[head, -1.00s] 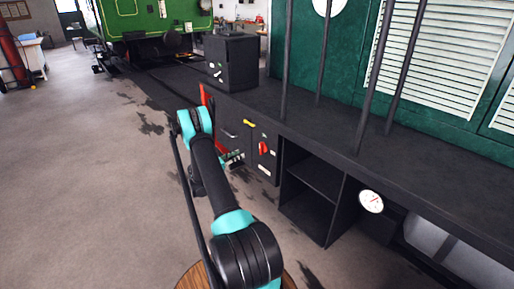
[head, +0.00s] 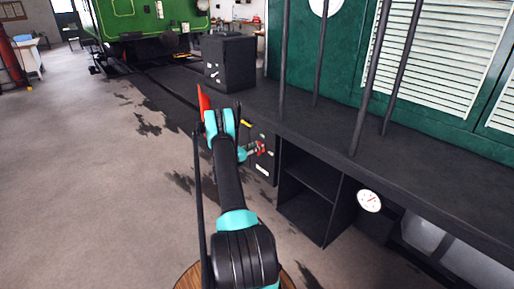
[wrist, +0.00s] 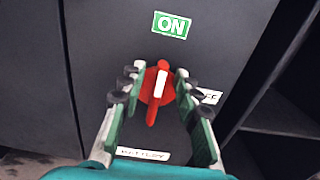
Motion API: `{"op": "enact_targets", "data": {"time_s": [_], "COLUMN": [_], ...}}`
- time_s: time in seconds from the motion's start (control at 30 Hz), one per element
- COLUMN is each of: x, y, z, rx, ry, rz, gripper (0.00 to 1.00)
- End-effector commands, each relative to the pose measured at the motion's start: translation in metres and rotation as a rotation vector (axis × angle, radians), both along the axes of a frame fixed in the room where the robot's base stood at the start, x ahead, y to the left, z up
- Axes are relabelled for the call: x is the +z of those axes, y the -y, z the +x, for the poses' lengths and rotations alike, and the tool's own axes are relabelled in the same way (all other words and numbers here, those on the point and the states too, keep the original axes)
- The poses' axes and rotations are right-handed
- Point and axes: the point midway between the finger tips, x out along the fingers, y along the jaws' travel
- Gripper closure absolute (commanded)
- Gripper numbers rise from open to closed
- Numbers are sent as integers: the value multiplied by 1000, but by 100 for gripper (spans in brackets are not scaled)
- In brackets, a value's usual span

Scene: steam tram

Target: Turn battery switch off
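The battery switch (wrist: 154,92) is a red rotary knob with a bar handle on a dark panel. Its bar stands nearly upright in the wrist view, with a white mark at the top end, towards the green ON label (wrist: 171,25). An OFF label (wrist: 209,96) to the right is partly hidden by a finger. A battery label (wrist: 142,154) below is also partly covered. My gripper (wrist: 158,73) is open, with one finger on each side of the handle. I cannot tell whether the fingers touch it. In the head view the switch (head: 262,148) is partly hidden by my gripper.
Open shelves (head: 308,190) lie right of the panel, below a dark counter (head: 400,165). A round gauge (head: 369,201) sits further right. A black box with switches (head: 229,62) stands on the counter's far end. Several upright poles rise from the counter.

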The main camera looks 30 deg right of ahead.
Motion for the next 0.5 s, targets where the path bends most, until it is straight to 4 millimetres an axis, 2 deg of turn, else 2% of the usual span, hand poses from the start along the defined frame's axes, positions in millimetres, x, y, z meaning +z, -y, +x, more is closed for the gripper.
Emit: {"op": "enact_targets", "data": {"time_s": [0.23, 0.5], "x": [0, 0], "y": [1, 0], "z": [0, 0], "rx": [0, 0], "ry": [0, 0], "rz": [0, 0], "gripper": [68, 100]}}
